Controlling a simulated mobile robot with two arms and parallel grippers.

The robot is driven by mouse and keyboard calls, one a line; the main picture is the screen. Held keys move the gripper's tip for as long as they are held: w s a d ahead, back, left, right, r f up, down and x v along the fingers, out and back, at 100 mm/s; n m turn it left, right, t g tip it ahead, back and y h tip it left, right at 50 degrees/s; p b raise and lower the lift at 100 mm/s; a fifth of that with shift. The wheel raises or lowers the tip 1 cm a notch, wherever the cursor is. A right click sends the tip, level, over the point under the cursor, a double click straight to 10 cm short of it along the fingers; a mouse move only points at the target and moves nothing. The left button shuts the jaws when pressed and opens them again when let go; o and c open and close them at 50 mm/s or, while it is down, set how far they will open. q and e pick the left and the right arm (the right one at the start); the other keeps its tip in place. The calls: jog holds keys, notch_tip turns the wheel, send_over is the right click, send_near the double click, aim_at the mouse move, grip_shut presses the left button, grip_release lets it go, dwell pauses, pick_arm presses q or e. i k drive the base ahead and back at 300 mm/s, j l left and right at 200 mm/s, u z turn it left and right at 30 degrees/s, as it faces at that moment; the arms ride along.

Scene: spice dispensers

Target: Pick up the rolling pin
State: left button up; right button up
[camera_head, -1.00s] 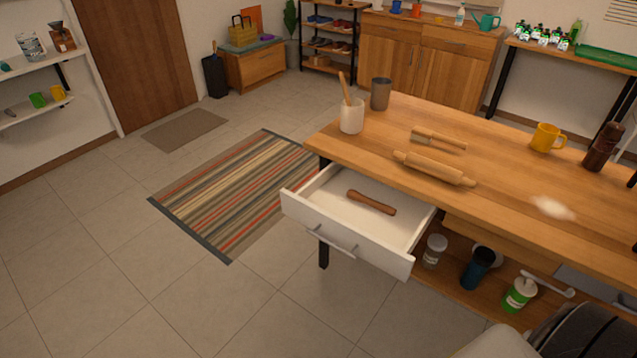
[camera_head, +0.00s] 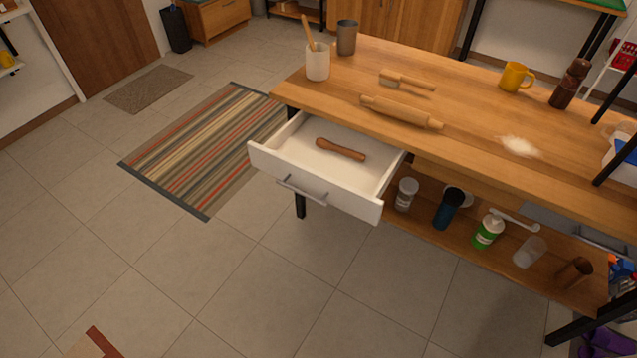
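A light wooden rolling pin (camera_head: 401,112) lies on the wooden table (camera_head: 470,118), near its front edge and behind the open drawer. A second, darker and shorter wooden pin-like object (camera_head: 341,150) lies inside the open white drawer (camera_head: 320,192). Neither pin is touched by anything of mine. Neither of my grippers shows in the head view.
White powder (camera_head: 519,146) lies on the right. The lower shelf (camera_head: 450,238) holds several containers. The floor in front is clear.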

aim_at(401, 113)
jog(key=i+j+z, duration=0.15)
jog(key=z, duration=0.3)
jog(key=i+j+z, duration=0.15)
jog(key=j+z, duration=0.15)
jog(key=z, duration=0.15)
